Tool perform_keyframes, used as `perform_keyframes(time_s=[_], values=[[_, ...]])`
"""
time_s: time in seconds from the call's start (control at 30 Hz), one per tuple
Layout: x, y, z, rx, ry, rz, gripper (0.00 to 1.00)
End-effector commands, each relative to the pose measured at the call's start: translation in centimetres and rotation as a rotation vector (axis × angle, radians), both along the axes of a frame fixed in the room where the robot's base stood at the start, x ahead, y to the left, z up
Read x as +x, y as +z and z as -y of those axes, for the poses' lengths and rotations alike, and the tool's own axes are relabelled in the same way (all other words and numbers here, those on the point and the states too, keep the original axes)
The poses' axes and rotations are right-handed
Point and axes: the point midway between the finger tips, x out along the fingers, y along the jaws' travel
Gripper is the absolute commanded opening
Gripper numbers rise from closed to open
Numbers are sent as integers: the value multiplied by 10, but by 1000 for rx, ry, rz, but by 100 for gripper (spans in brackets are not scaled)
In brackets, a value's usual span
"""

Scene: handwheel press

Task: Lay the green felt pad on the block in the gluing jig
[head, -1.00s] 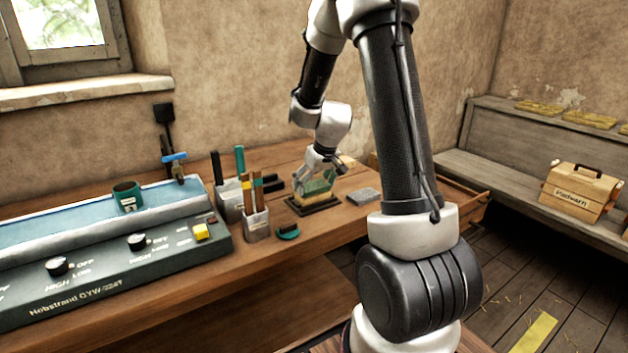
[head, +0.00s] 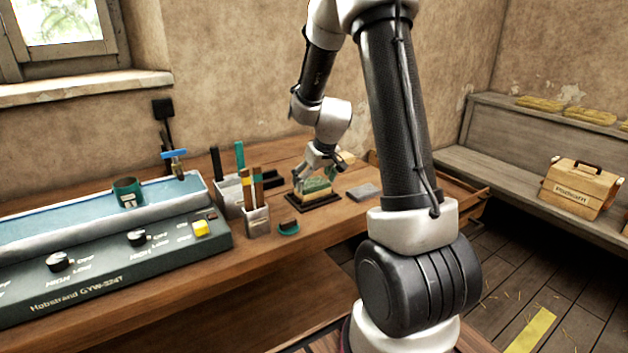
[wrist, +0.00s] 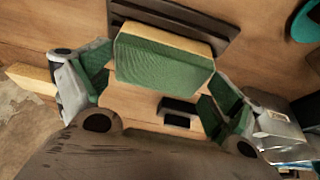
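The gluing jig (head: 328,205) is a dark frame on the bench, and its dark rail (wrist: 175,14) shows in the wrist view. A pale wooden block (head: 317,194) sits in it. The green felt pad (wrist: 160,66) lies over the block, with a pale strip of block (wrist: 178,32) showing along one long side. The pad looks roughly in line with the block's ends. My gripper (head: 318,174) is just above the block. In the wrist view its green-faced fingers are spread wide, one beyond each end of the pad, apparently with small gaps. Contact is hard to judge.
Grey cups with sticks (head: 256,220) stand left of the jig, near a teal-and-dark piece (head: 289,228). Black blocks (wrist: 180,106) lie behind the jig. A grey slab (head: 364,192) lies to its right. A control box (head: 120,255) fills the bench's left side.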

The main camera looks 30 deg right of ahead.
Motion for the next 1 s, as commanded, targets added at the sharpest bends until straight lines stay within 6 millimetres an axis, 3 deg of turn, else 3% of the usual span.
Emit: perform_keyframes(time_s=[0.47,0.8,1.0], values=[[-2,8,0,0,-1,3,100],[-29,74,1,-1,1,5,100],[-42,102,1,0,1,2,100]])
